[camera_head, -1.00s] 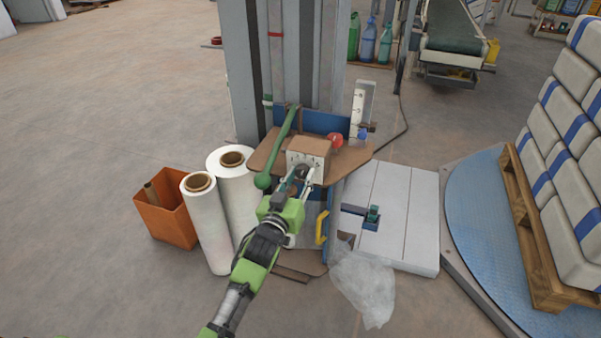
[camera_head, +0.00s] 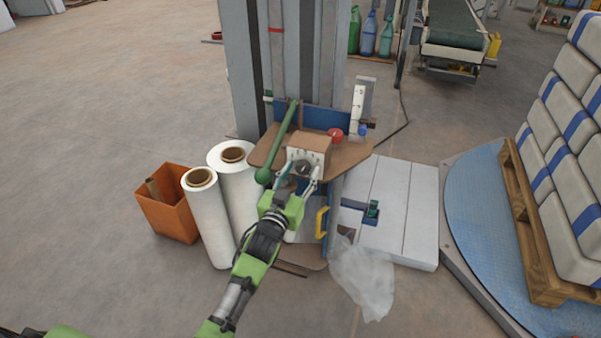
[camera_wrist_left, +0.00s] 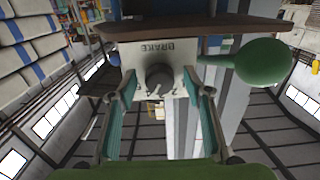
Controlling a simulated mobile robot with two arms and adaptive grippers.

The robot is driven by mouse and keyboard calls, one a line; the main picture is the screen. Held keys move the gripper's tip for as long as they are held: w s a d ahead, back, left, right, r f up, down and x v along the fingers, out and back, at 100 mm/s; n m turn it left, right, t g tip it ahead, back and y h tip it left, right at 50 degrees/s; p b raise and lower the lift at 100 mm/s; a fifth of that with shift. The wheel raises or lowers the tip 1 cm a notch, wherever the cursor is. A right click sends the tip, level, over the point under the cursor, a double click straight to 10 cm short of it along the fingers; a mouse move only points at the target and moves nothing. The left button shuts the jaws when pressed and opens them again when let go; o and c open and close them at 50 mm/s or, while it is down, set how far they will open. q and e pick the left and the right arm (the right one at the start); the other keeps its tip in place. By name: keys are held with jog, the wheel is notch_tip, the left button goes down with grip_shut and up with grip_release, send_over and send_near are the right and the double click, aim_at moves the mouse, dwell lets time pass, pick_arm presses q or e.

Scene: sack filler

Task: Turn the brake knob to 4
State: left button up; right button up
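The brake knob (camera_head: 304,167) is a dark round knob on the pale front plate of a brown box on the machine's shelf. In the left wrist view the knob (camera_wrist_left: 159,77) sits on the plate marked BRAKE (camera_wrist_left: 172,50), which appears upside down; the scale marks near it are too small to read surely. My left gripper (camera_head: 297,184) is open in front of the plate. In the left wrist view its fingers (camera_wrist_left: 160,97) stand wide apart on either side of the knob, apparently not touching it. My right gripper is not in view.
A green ball-ended lever (camera_head: 264,176) stands close left of the box, and a red knob (camera_head: 335,135) right of it. White film rolls (camera_head: 207,215) and an orange bin (camera_head: 170,215) stand left. Clear plastic film (camera_head: 363,280) hangs at right.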

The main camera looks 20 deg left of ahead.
pick_arm(q)
jog(key=s, duration=1.2)
jog(key=shift+a, duration=0.2)
